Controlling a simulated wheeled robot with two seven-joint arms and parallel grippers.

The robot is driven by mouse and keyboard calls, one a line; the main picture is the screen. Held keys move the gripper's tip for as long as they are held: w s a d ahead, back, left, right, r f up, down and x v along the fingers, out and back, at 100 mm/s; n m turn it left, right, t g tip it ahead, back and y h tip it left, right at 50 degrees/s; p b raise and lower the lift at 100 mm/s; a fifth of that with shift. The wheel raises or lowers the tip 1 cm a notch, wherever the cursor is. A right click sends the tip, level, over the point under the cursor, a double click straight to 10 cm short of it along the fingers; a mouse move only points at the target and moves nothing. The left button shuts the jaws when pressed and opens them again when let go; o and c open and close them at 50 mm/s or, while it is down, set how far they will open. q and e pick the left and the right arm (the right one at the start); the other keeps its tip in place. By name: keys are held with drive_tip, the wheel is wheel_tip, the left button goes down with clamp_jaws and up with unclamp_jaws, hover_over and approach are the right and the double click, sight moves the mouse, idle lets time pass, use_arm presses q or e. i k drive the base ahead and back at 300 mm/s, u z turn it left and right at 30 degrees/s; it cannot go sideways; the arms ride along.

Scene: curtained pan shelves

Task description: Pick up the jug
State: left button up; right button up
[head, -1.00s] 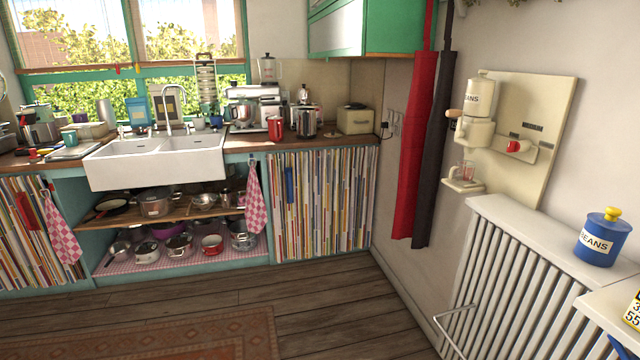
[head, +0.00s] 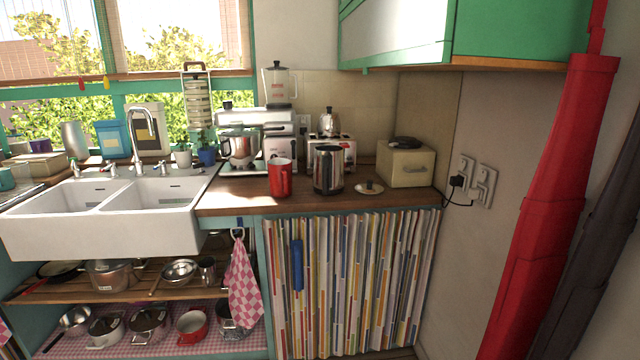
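A tall red jug (head: 280,179) with a pale inside and a handle stands upright on the wooden counter in the head view. Just right of it stands a shiny steel jug-like vessel (head: 328,172) with dark trim, apparently without a lid. I cannot tell for sure which of the two is the jug. A small round lid with a dark knob (head: 369,187) lies flat to the right of the steel vessel. Neither of my grippers is in view.
Behind stand a stand mixer (head: 240,147), a toaster (head: 338,152) and a blender (head: 279,84); a cream box (head: 405,165) is at right. The green cupboard (head: 520,32) overhangs the right. The counter's front edge (head: 330,203) is clear; a striped curtain (head: 345,285) hangs below.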

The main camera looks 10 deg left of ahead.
sight(280, 169)
drive_tip(key=i, duration=1.25)
drive_tip(key=z, duration=1.05)
drive_tip(key=i, duration=0.6)
drive_tip(key=u, duration=0.95)
